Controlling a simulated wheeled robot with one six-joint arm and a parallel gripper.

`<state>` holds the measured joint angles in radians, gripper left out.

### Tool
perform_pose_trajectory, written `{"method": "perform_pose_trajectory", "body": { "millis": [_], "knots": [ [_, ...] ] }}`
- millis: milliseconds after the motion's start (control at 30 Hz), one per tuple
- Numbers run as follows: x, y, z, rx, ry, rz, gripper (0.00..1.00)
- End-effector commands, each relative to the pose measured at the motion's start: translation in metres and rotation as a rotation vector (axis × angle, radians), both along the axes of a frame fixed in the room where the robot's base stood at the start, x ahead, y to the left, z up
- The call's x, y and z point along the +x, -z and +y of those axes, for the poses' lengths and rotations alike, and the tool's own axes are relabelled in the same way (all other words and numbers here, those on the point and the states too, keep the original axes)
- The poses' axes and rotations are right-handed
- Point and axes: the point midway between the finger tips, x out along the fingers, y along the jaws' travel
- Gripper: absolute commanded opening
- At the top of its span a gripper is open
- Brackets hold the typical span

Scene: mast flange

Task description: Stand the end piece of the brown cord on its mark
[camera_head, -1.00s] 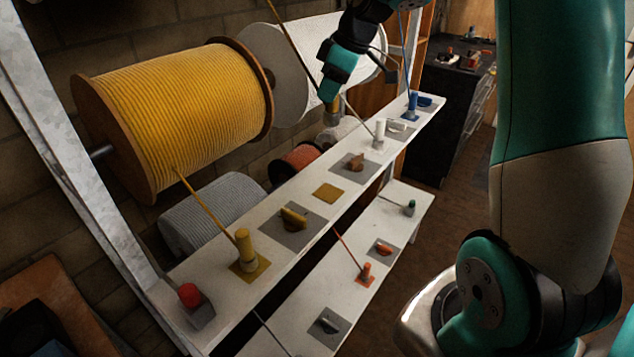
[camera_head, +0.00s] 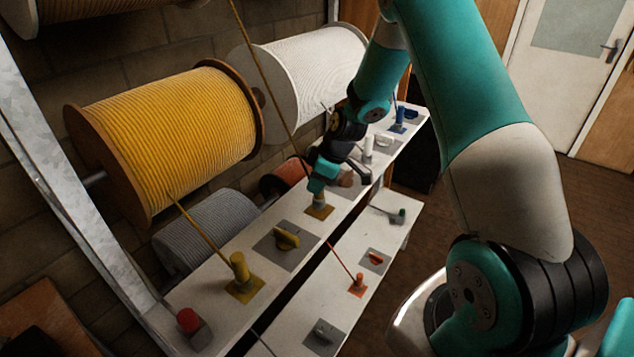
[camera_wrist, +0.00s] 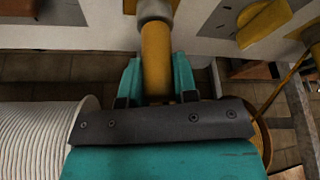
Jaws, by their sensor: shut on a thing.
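My gripper (camera_head: 322,180) is shut on the end piece of the brown cord. The end piece is a mustard-brown cylinder with a grey collar (camera_head: 319,201). In the wrist view the end piece (camera_wrist: 156,60) sits between my fingers, its collar (camera_wrist: 155,10) pointing away from me. It looks upright, with its collar over the square brown mark (camera_head: 324,214) on the upper white shelf. I cannot tell whether it touches the mark. The brown cord (camera_head: 262,72) runs from the top of the picture down to my gripper, which hides its lower end.
A yellow end piece (camera_head: 240,268) stands on its mark nearer on the same shelf (camera_head: 225,320), with a yellow handle (camera_head: 287,239) between. A white end piece (camera_head: 368,148) and a blue one (camera_head: 399,118) stand farther back. Yellow (camera_head: 165,135) and white (camera_head: 310,75) spools flank the shelf.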

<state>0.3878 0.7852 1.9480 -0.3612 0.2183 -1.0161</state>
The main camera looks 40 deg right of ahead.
Motion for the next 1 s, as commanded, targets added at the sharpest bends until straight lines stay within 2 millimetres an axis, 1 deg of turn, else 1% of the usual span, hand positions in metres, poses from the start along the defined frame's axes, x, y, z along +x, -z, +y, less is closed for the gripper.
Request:
{"method": "perform_pose_trajectory", "body": {
  "millis": [100,367,467,500,600,867,1000],
  "knots": [
    [0.0,0.011,0.0,0.001,0.001,0.001,0.0],
    [0.0,0.013,0.0,0.0,0.0,-0.001,0.0],
    [0.0,0.017,0.0,0.0,0.0,-0.001,0.0],
    [0.0,0.016,0.0,0.0,0.0,-0.001,0.32],
    [0.0,0.015,0.0,0.0,0.0,-0.001,0.53],
    [0.0,0.015,0.0,0.0,0.0,-0.001,0.53],
    [-0.001,0.007,-0.002,-0.001,0.001,-0.003,0.53]
  ]
}}
